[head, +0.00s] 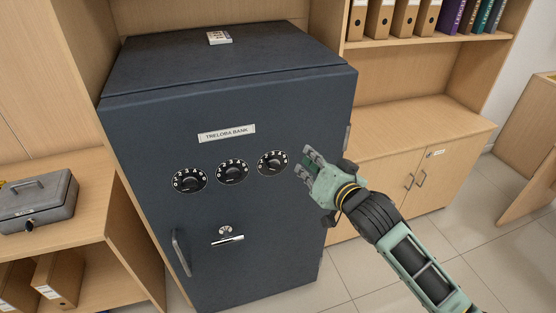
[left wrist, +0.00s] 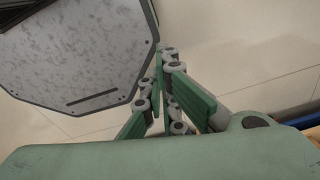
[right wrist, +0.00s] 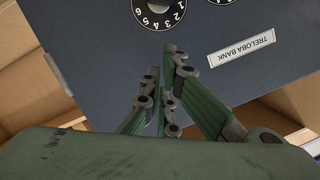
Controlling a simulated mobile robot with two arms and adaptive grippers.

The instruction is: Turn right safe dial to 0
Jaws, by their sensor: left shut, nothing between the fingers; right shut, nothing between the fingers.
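The dark blue safe (head: 150,115) stands in the middle of the head view, with three round black dials in a row on its door. The right dial (head: 272,163) has white numbers around its rim; its exact setting is too small to read. A dial (right wrist: 158,10) also shows at the top of the right wrist view, partly cut off. My right gripper (head: 306,158) is shut and empty, just right of the right dial and apart from it. My left gripper (left wrist: 162,75) is shut and empty over the floor, seen only in the left wrist view.
The left dial (head: 189,180) and middle dial (head: 232,172) sit beside the right one. Below them are a keyhole plate (head: 228,238) and a door handle (head: 181,252). A wooden cabinet (head: 400,165) stands right of the safe. A grey cash box (head: 38,200) rests on the left shelf.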

